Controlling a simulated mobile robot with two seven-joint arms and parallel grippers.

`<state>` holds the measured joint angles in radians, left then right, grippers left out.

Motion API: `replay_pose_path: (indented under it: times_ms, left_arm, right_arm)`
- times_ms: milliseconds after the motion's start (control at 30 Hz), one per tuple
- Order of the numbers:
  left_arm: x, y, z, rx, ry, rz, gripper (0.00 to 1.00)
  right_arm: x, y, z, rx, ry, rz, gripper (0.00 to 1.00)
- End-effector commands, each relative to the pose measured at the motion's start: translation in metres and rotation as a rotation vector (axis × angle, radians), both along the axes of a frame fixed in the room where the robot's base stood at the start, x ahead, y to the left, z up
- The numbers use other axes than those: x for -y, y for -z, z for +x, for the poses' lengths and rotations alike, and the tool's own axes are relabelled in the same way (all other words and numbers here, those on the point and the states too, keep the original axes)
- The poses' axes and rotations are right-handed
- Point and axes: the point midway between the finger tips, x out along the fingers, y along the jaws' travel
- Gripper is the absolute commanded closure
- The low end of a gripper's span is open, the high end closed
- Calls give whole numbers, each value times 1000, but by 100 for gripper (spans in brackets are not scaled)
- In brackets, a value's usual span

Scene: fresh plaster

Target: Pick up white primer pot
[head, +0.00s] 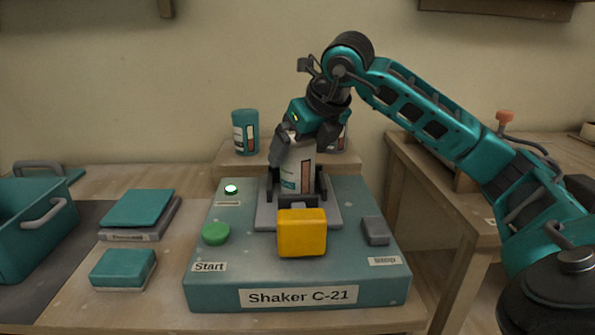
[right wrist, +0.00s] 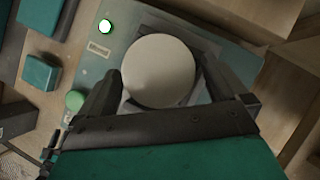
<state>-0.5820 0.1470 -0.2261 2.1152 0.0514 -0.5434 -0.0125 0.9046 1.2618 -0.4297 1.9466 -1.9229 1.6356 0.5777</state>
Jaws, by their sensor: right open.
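The white primer pot (head: 292,176) stands upright in the grey holder of the shaker, behind a yellow block. Its pale round lid (right wrist: 158,71) shows from above in the right wrist view. My right gripper (head: 292,140) reaches down over the pot from above. Its jaws are open, with one finger on each side of the lid in the right wrist view (right wrist: 160,88). I cannot tell whether the fingers touch the pot. My left gripper is not in view.
The Shaker C-21 (head: 230,275) has a green start button (head: 216,233), a grey stop button (head: 376,231) and a yellow block (head: 302,232). A teal pot (head: 245,132) stands on the shelf behind. A teal crate (head: 35,230) and teal blocks (head: 122,268) lie left.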

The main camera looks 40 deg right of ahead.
Motion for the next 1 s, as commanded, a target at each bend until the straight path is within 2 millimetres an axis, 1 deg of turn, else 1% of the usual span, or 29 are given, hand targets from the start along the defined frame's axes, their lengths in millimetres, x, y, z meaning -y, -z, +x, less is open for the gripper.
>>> replay_pose_path:
  times_ms: [33,100,233,367,1000]
  left_arm:
    - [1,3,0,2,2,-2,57]
    - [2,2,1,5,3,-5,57]
    - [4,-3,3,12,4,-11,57]
    - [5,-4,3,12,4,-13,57]
    - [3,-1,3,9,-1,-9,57]
  right_arm:
    - [0,10,4,-2,0,2,0]
    - [1,16,9,-1,0,1,0]
    - [1,18,11,1,-1,1,0]
    - [1,18,11,1,-1,0,1]
    - [1,18,11,1,0,0,62]
